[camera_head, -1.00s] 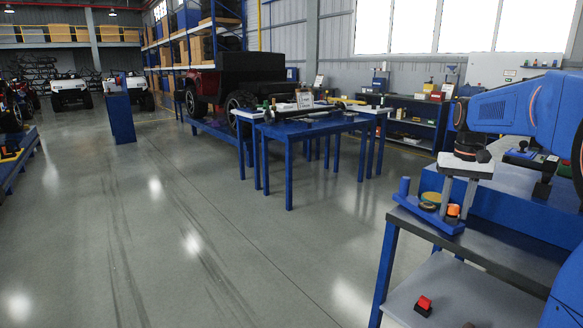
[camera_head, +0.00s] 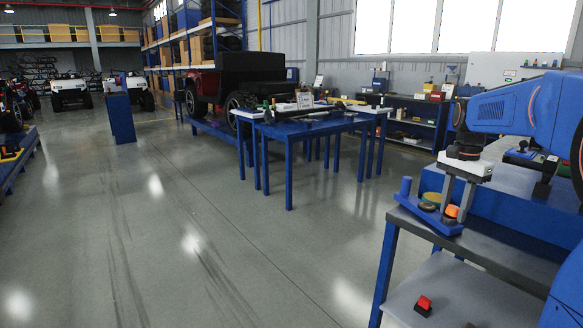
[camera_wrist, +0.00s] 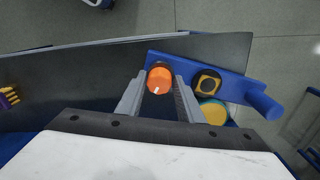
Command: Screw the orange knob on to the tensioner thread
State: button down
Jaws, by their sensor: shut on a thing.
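The orange knob (camera_wrist: 159,79) sits at the near end of a blue bracket (camera_wrist: 232,87) on the workbench; it also shows in the head view (camera_head: 451,211). A white mark shows on its top. My gripper (camera_wrist: 160,82) points down and is shut on the knob, one finger at each side. The thread under the knob is hidden.
A blue post (camera_wrist: 265,104) rises from the bracket's end. The dark bench top (camera_head: 500,250) has a lower shelf with a red block (camera_head: 424,303). A blue table (camera_head: 318,128) stands farther off, with clear floor (camera_head: 200,230) between.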

jog(key=shift+m, duration=1.3)
jog(key=shift+m, duration=1.1)
jog(key=m, duration=0.5)
jog(key=shift+s+a+m, duration=0.15)
jog(key=shift+s+m, duration=0.2)
jog(key=shift+m, duration=0.05)
jog(key=c, duration=1.4)
grip_release()
jog(key=shift+c, duration=0.2)
jog(key=shift+r, duration=1.2)
jog(key=shift+r, duration=0.1)
